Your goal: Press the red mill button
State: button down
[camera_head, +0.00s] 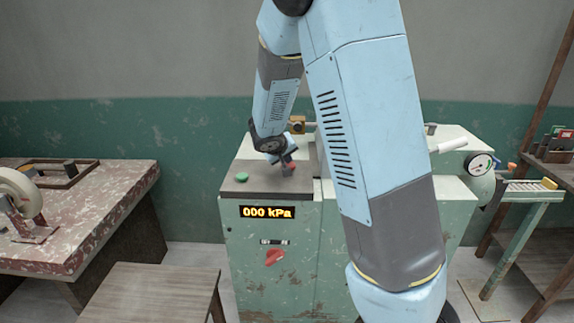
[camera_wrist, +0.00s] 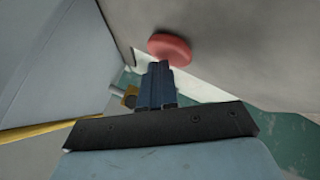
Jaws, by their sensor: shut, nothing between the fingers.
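The red mill button (camera_wrist: 170,48) is a round mushroom cap on the machine's grey top in the wrist view. In the head view a bit of red (camera_head: 292,165) shows beside my fingers, the rest hidden behind them. My gripper (camera_wrist: 159,66) is shut and empty, its fingertips right at the button's edge in the wrist view. In the head view my gripper (camera_head: 287,170) is low over the machine top. I cannot tell whether the fingertips touch the button. The mill's display (camera_head: 267,212) reads 000 kPa.
A green button (camera_head: 241,177) sits on the same top, to the left. A red knob (camera_head: 275,257) is on the machine's front. A gauge (camera_head: 480,164) stands at the right. A speckled table (camera_head: 105,200) is at left, with a wooden stool (camera_head: 150,290) in front.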

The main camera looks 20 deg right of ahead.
jog(key=shift+r, duration=0.8)
jog(key=shift+r, duration=0.1)
jog(key=shift+r, duration=2.4)
jog(key=s+d+r+m+g+y, duration=0.1)
jog(key=s+d+r, duration=0.25)
jog(key=s, duration=0.55)
jog(key=s+d+r+m+g+y, duration=0.1)
jog(key=s+d+r, duration=0.1)
jog(key=s+r, duration=0.45)
jog(key=s+a+y, duration=0.1)
jog(key=s+a, duration=0.1)
jog(key=s, duration=0.8)
jog(key=s+a+r+y, duration=0.1)
jog(key=s+a+y, duration=0.1)
jog(key=s, duration=0.9)
jog(key=shift+a, duration=0.6)
